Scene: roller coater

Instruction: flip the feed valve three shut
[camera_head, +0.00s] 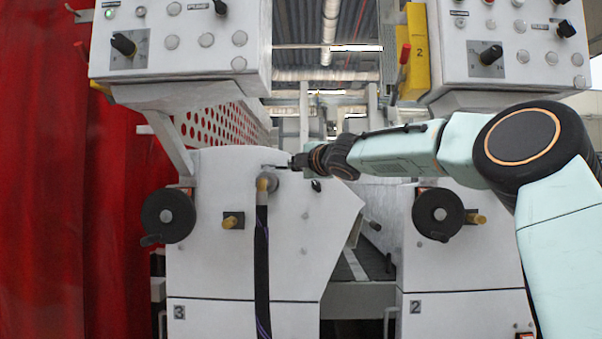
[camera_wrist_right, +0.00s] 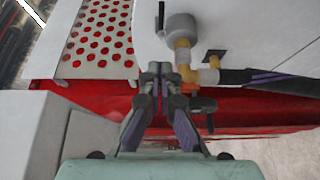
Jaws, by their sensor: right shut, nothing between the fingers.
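The feed valve on the unit labelled 3 has a grey round body (camera_wrist_right: 181,36) with a brass fitting (camera_wrist_right: 184,58) and a dark hose in the right wrist view. In the head view its brass fitting (camera_head: 267,183) sits high on the white panel, with the hose (camera_head: 262,260) hanging down. My right gripper (camera_wrist_right: 154,70) is shut and empty, beside the brass fitting. In the head view the right gripper (camera_head: 284,167) reaches the valve from the right and partly hides it. My left gripper is not in view.
Black handwheels (camera_head: 168,215) (camera_head: 439,214) stand out from both units. Control boxes (camera_head: 185,45) (camera_head: 515,50) hang above them. A perforated white guard (camera_head: 222,130) lies behind the valve. A red curtain (camera_head: 60,180) fills the left. Unit 2 (camera_head: 455,270) stands right, across a gap.

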